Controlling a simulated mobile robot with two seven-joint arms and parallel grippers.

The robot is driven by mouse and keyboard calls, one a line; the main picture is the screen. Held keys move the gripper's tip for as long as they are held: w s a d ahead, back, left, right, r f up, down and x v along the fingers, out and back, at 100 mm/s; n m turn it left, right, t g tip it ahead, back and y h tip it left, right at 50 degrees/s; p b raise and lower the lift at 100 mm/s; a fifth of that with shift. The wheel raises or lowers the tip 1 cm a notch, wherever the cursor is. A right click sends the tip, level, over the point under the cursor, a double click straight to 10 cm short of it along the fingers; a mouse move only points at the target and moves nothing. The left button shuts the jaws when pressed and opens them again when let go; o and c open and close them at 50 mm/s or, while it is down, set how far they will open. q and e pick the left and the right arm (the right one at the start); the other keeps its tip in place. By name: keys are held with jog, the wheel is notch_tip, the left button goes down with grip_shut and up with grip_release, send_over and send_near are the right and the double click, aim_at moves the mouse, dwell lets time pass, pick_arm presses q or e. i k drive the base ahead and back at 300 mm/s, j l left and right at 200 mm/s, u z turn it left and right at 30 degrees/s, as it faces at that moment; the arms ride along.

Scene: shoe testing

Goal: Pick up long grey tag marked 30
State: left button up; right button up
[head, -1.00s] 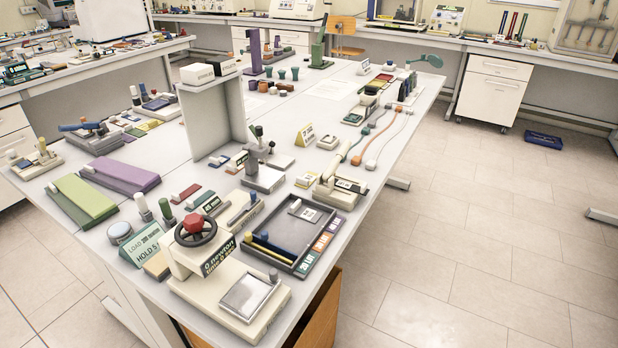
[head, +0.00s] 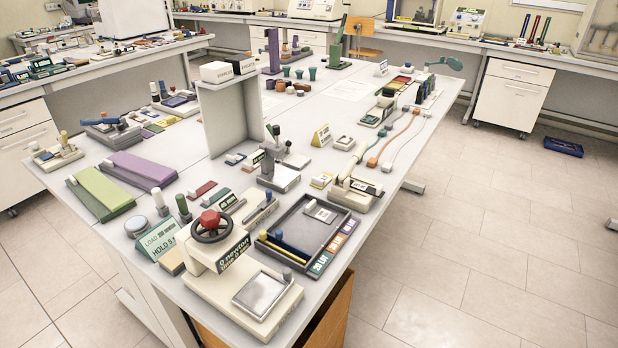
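A dark grey tray (head: 297,227) lies on the near part of the bench. A flat grey tag with a white label (head: 321,212) lies at its far end; the print is too small to read, so I cannot tell whether it is marked 30. A yellow stick and a dark blue stick (head: 288,243) lie along the tray's left side. Another labelled piece (head: 361,186) sits on the cream device just beyond the tray, its marking also unreadable. Neither of my grippers is in view.
A cream press with a red-hubbed handwheel (head: 211,222) stands left of the tray at the bench's near edge. A dark clamp stand (head: 277,160) and an upright grey panel (head: 228,115) stand behind. The floor (head: 480,230) to the right is open.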

aim_at(312, 210)
jog(key=l+u, duration=0.15)
jog(key=u, duration=0.3)
jog(key=i+l+u, duration=0.1)
jog(key=u, duration=0.3)
jog(key=l+u, duration=0.25)
jog(key=u, duration=0.2)
jog(key=l+u, duration=0.35)
jog(key=l, duration=0.15)
jog(key=k+l+u, duration=0.1)
jog(key=l+u, duration=0.2)
jog(key=l, duration=0.2)
jog(key=k+l+u, duration=0.1)
jog(key=l, duration=0.25)
jog(key=k+l+u, duration=0.15)
jog(key=l, duration=0.2)
jog(key=k+l+u, duration=0.1)
jog(key=l, duration=0.25)
jog(key=k+l, duration=0.15)
jog(key=l, duration=0.2)
jog(key=k+l, duration=0.15)
jog(key=l, duration=0.2)
jog(key=k+l, duration=0.15)
jog(key=l, duration=0.2)
jog(key=i+l, duration=0.1)
jog(key=l, duration=0.85)
jog(key=i+u, duration=0.05)
